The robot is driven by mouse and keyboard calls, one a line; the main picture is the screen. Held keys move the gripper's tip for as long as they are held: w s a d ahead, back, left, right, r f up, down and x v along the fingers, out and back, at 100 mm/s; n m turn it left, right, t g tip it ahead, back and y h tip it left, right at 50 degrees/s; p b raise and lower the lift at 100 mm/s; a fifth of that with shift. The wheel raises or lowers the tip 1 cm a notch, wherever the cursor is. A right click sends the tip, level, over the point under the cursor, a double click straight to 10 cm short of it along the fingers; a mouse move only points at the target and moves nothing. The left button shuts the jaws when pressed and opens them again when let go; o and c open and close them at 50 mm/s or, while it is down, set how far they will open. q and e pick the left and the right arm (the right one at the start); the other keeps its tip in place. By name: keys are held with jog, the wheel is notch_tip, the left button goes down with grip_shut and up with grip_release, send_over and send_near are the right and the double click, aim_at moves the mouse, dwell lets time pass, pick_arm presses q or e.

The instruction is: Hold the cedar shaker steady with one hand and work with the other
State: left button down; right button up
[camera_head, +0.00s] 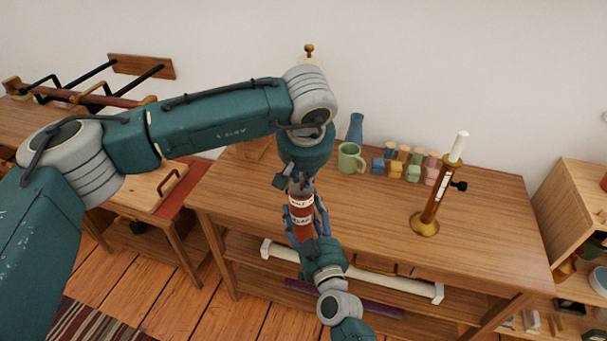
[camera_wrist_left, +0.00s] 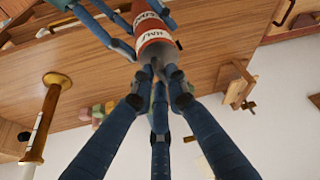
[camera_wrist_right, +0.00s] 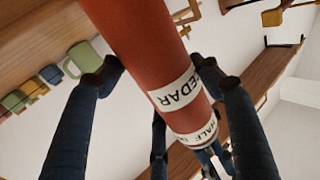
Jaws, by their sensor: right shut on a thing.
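The cedar shaker (camera_head: 301,214) is a red-brown cylinder with white label bands and a grey end. It is held above the wooden table, and its "CEDAR" label shows in the right wrist view (camera_wrist_right: 150,60). My right gripper (camera_head: 306,208) is shut around the shaker's body, with fingers on both sides. My left gripper (camera_head: 298,184) comes down from above to the shaker's upper end. In the left wrist view its fingertips (camera_wrist_left: 158,78) are drawn together at the shaker's grey end (camera_wrist_left: 157,49). Whether they grip it is unclear.
On the table (camera_head: 375,215) stand a green mug (camera_head: 351,158), a blue vase (camera_head: 355,128), several coloured blocks (camera_head: 394,168) and a brass candle holder (camera_head: 427,213) with a white candle. A shelf unit (camera_head: 568,200) is at right. The table's middle is clear.

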pick_arm(q)
jog(key=shift+d+n, duration=0.1)
jog(key=shift+n, duration=0.2)
jog(key=n+y, duration=0.1)
jog(key=n, duration=0.2)
jog(key=shift+w+d, duration=0.1)
jog(key=shift+d, duration=0.05)
jog(key=n, duration=0.1)
jog(key=n+g+y, duration=0.1)
jog(key=n, duration=0.1)
jog(key=shift+w+d+n+y, duration=0.15)
jog(key=shift+n+y, duration=0.15)
jog(key=n, duration=0.1)
jog(key=n+g, duration=0.1)
jog(key=n, duration=0.1)
jog(key=n+y, duration=0.1)
jog(key=shift+w, duration=0.25)
jog(key=shift+w+n+g+y, duration=0.15)
jog(key=shift+n+g, duration=0.25)
jog(key=shift+n, duration=0.55)
jog(key=shift+n+g+y, duration=0.15)
jog(key=shift+n+g, duration=0.25)
jog(key=shift+n, duration=0.55)
jog(key=c, duration=1.7)
grip_release()
